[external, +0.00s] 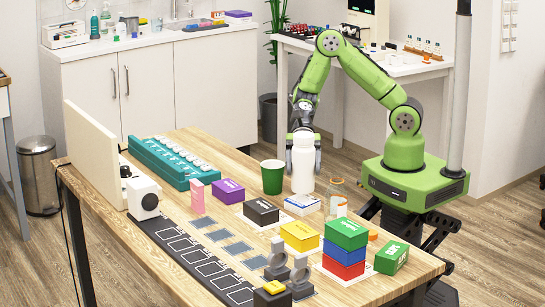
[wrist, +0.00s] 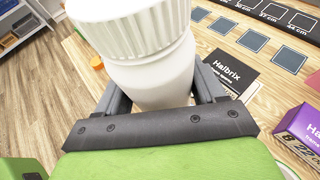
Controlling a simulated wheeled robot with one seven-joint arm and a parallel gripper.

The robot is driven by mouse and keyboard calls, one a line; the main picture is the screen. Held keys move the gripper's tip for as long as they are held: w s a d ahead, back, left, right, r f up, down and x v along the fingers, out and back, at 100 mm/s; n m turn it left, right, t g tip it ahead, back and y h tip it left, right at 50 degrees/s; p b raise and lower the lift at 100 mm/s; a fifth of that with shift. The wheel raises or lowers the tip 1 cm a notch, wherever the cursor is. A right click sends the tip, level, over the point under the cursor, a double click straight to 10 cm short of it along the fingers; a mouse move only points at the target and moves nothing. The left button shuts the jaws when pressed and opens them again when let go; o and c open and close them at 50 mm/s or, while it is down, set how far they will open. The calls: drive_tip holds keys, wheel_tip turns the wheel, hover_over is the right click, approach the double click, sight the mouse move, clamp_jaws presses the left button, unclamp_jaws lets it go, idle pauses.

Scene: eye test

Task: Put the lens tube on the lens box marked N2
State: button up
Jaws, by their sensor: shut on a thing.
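My gripper (external: 303,158) is shut on a white bottle (external: 303,177) with a ribbed cap, upright at the table's far side. In the wrist view the bottle (wrist: 155,75) stands between the two grey fingers (wrist: 162,92). Whether its base touches the table is unclear. No thing is clearly a lens tube. Lens boxes on the table are purple (external: 229,191), black (external: 261,211), yellow (external: 299,236) and white-blue (external: 302,204). A green box (external: 346,233) tops a blue and a red one; another green box (external: 391,258) lies beside them. I cannot read an N2 mark.
A green cup (external: 272,177) stands just left of the bottle. A teal rack (external: 170,160), a pink block (external: 197,196), grey stands (external: 277,262) and a dark marked strip (external: 185,262) occupy the table (external: 110,215).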

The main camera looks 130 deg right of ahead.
wheel_tip(320, 180, down, 3)
drive_tip(key=shift+r+b, duration=0.1)
drive_tip(key=shift+b, duration=0.4)
drive_tip(key=shift+r, duration=0.1)
drive_tip(key=o, duration=1.1)
drive_tip(key=shift+o, duration=0.2)
drive_tip(key=p+v, duration=0.4)
drive_tip(key=v, duration=0.8)
drive_tip(key=s+a+r+n+g+h, duration=0.3)
drive_tip(key=s+a+n+g+h, duration=0.3)
drive_tip(key=n, duration=0.6)
drive_tip(key=s+a+r+n+t+h, duration=0.2)
drive_tip(key=s+r+n+t+h, duration=0.1)
drive_tip(key=s+r+n, duration=0.7)
drive_tip(key=s+n+h, duration=0.1)
drive_tip(key=s+n, duration=0.1)
drive_tip(key=n, duration=0.1)
drive_tip(key=shift+h, duration=0.4)
